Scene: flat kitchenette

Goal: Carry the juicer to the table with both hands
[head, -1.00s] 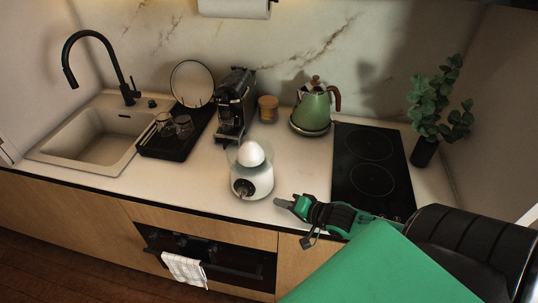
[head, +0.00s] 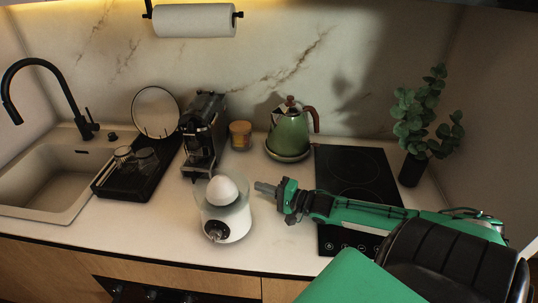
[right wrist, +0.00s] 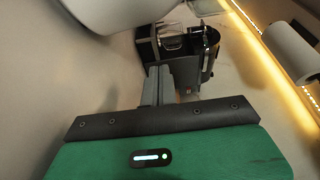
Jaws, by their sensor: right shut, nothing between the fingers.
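The juicer (head: 228,222) is white, with a clear bowl and a domed white cone on top and a dark knob in front. It stands upright on the counter (head: 150,232), near its front edge. My right gripper (head: 262,188) is just right of the juicer's upper part. Its fingers are together with nothing between them, and a small gap to the juicer seems to show. In the right wrist view the closed fingers (right wrist: 158,86) point toward the coffee machine (right wrist: 208,50). A large pale shape at the top there seems to be the juicer. My left gripper is not in view. No table shows.
The coffee machine (head: 204,135) and a jar (head: 240,135) stand behind the juicer. A green kettle (head: 289,132) is behind my right gripper. The hob (head: 350,165) lies under my right arm. A dish rack (head: 128,182) and sink (head: 45,185) are left.

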